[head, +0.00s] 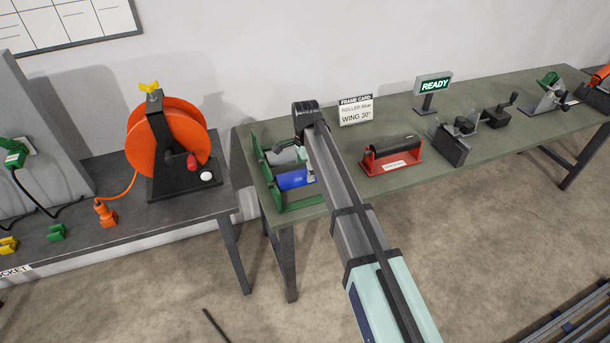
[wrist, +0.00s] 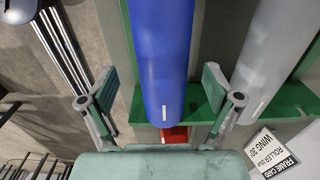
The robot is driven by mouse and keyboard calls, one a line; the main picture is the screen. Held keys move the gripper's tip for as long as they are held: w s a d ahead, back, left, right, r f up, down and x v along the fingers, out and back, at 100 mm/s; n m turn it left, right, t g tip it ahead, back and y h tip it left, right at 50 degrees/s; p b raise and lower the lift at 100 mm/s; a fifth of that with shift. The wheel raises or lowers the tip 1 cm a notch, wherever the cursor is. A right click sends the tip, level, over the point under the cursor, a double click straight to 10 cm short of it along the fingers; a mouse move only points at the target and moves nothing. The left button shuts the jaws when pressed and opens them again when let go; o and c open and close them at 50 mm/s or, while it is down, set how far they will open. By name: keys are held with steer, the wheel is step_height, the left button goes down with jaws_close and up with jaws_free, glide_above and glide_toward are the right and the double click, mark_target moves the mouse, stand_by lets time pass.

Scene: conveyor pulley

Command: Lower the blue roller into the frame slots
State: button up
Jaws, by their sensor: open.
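The blue roller (head: 292,180) lies in or over the green frame (head: 302,203) at the near left end of the bench, beside a grey roller (head: 283,157). In the wrist view the blue roller (wrist: 162,55) runs away from my gripper between its fingers. My gripper (wrist: 160,88) is open, with one finger on each side of the roller and a visible gap to each. A green end plate (wrist: 205,102) of the frame shows beside the roller's near end. I cannot tell whether the roller ends sit in the slots. My arm hides part of the frame in the head view.
A card (head: 356,110) reads "ROLLER blue, WING 30°". A red stand with a dark roller (head: 392,157) is right of my arm. A READY sign (head: 433,87) and metal fixtures (head: 470,130) stand farther along. An orange cable reel (head: 168,145) stands on the left table.

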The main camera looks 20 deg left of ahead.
mark_target(305, 170)
steer(key=shift+w+a+f+p, duration=0.1)
steer(key=shift+f+p, duration=0.6)
steer(key=shift+f, duration=1.05)
jaws_close()
steer(key=shift+r, duration=0.1)
steer(key=shift+w+a+r, duration=0.1)
steer(key=shift+r, duration=0.3)
step_height(305, 170, up, 19)
steer(key=b, duration=0.5)
